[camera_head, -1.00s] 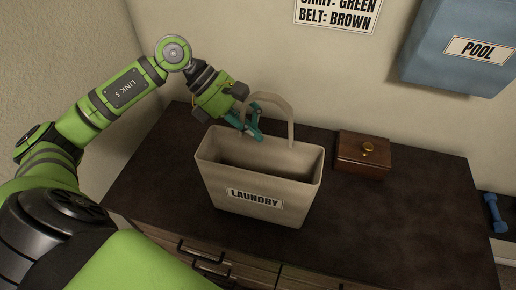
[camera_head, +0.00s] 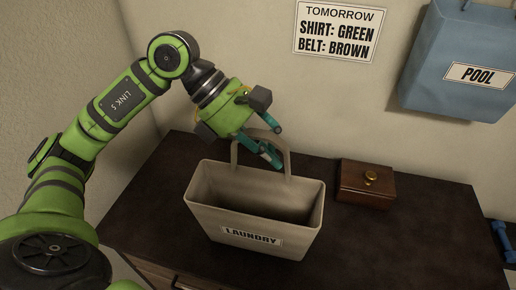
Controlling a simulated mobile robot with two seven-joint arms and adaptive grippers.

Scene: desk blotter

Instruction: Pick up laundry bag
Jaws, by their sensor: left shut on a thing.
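The laundry bag (camera_head: 225,221) is a beige, open-topped tote with a LAUNDRY label on its front. It is upright over the dark dresser top, and I cannot tell whether its base touches the wood. Its handle (camera_head: 288,161) arches up at the back. My left gripper (camera_head: 272,158), with teal fingers, is shut on this handle above the bag's opening. The fingers hide part of the handle. My right gripper is not in view.
A small brown box (camera_head: 362,190) with a gold knob sits right of the bag on the dresser (camera_head: 410,235). A blue POOL bag (camera_head: 450,60) hangs at upper right. A note (camera_head: 338,32) is on the wall. A blue dumbbell (camera_head: 503,240) lies at far right.

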